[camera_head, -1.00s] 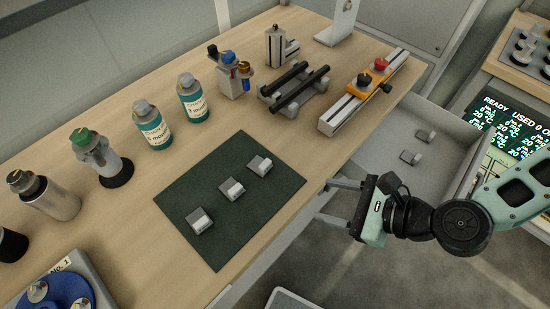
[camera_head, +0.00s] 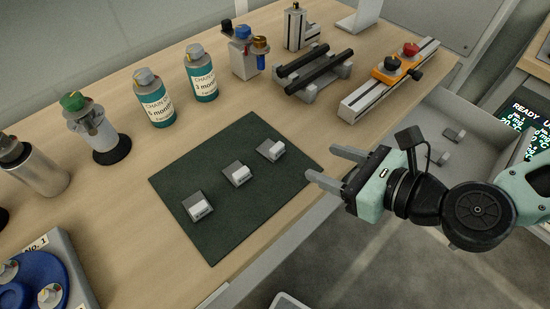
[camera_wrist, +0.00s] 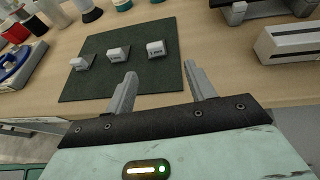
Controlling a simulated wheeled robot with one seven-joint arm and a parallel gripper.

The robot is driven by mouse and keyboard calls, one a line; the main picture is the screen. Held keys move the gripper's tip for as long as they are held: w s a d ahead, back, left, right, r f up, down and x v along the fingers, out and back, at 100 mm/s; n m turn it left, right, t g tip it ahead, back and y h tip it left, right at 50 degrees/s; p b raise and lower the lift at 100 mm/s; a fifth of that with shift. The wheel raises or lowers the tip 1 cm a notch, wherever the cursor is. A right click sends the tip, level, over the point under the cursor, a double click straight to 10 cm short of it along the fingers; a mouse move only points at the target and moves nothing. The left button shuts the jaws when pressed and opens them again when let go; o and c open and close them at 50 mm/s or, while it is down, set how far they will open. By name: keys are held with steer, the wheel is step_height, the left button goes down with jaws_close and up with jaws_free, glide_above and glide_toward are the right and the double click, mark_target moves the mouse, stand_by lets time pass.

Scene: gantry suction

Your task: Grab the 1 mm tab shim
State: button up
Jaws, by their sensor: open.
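Three small grey tab shims lie apart in a row on a dark green mat (camera_head: 243,215): a near-left one (camera_head: 198,206), a middle one (camera_head: 237,174) and a far-right one (camera_head: 271,149). Each has a pale label, too small to read surely, so I cannot tell which is the 1 mm one. My gripper (camera_head: 326,164) is open and empty at the mat's right corner, right of the far-right shim. In the wrist view my fingers (camera_wrist: 159,70) point toward the mat, with the right-hand shim (camera_wrist: 156,49) beyond the gap between them.
Behind the mat stand teal-labelled bottles (camera_head: 155,98), a green-topped device (camera_head: 92,128), a black-railed stand (camera_head: 313,72) and a rail with an orange clamp (camera_head: 391,75). An open grey drawer (camera_head: 480,122) holds small grey blocks. The mat around the shims is clear.

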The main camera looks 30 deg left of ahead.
mark_target(279, 148)
steer(key=shift+a+f+b, duration=0.2)
steer(key=shift+f+b, duration=0.2)
steer(key=shift+b, duration=0.1)
steer(key=x, duration=0.2)
steer(key=p+x, duration=0.1)
steer(key=x, duration=0.4)
steer(key=shift+a+r, duration=0.15)
steer(key=shift+r, duration=0.1)
steer(key=shift+s+p+x, duration=0.25)
steer(key=shift+p+x, duration=0.1)
steer(key=shift+x, duration=0.95)
steer(key=shift+s+p+x, duration=0.2)
steer(key=shift+p+x, duration=0.1)
steer(key=shift+x, duration=1)
steer(key=shift+a+r, duration=0.1)
steer(key=shift+r, duration=0.05)
steer(key=c, duration=1.1)
